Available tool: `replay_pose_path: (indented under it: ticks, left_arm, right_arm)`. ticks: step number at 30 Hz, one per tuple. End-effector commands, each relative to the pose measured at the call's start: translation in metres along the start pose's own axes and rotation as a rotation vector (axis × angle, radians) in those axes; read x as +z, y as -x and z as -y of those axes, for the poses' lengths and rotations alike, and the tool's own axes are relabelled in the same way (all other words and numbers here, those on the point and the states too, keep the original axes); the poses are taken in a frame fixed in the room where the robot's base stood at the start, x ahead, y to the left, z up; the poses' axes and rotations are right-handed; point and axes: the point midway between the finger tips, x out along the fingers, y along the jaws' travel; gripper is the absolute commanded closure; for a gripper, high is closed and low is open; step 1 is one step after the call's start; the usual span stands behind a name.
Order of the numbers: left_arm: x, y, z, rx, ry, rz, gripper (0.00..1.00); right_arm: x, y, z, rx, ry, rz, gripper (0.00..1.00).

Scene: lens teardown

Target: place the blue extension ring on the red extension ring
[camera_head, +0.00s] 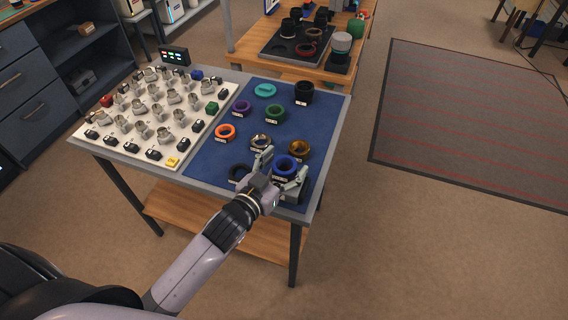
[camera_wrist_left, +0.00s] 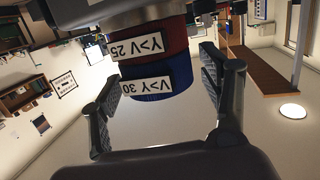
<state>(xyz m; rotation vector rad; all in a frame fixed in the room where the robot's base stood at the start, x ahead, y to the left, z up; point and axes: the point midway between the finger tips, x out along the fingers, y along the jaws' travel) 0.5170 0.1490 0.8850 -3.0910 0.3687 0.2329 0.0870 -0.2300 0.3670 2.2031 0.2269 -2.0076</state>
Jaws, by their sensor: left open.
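The blue extension ring (camera_head: 285,163) is at the near right of the blue mat, between the fingers of my left gripper (camera_head: 284,168). In the left wrist view, which is upside down, the blue ring (camera_wrist_left: 155,86) carries a white label and lies flush against the red extension ring (camera_wrist_left: 150,42), on the red ring's upper side. The two look aligned. In the head view the red ring is hidden. My right gripper is not in view.
Other rings stand close by on the mat: black (camera_head: 240,172), bronze (camera_head: 299,149), orange (camera_head: 225,131) and green (camera_head: 275,113). A white board (camera_head: 100,115) with several small parts lies at left. A wooden bench (camera_head: 340,80) with a dark tray stands behind.

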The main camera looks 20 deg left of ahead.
Motion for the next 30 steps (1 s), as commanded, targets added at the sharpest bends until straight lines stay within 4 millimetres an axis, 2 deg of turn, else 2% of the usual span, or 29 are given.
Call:
replay_pose_path:
  ticks: [7,10,24,30]
  left_arm:
    - [-0.005,0.001,0.000,0.001,-0.001,-0.002,0.30]
    - [-0.001,0.010,0.000,0.000,0.001,0.002,0.30]
    - [-0.001,0.097,0.000,0.000,0.001,0.003,0.30]
    - [-0.002,0.115,0.000,-0.001,0.000,0.001,0.30]
  right_arm:
    - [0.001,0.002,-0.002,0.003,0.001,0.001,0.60]
    - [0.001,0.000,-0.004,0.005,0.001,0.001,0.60]
    - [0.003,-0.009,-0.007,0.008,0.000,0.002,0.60]
    - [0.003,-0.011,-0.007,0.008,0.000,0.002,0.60]
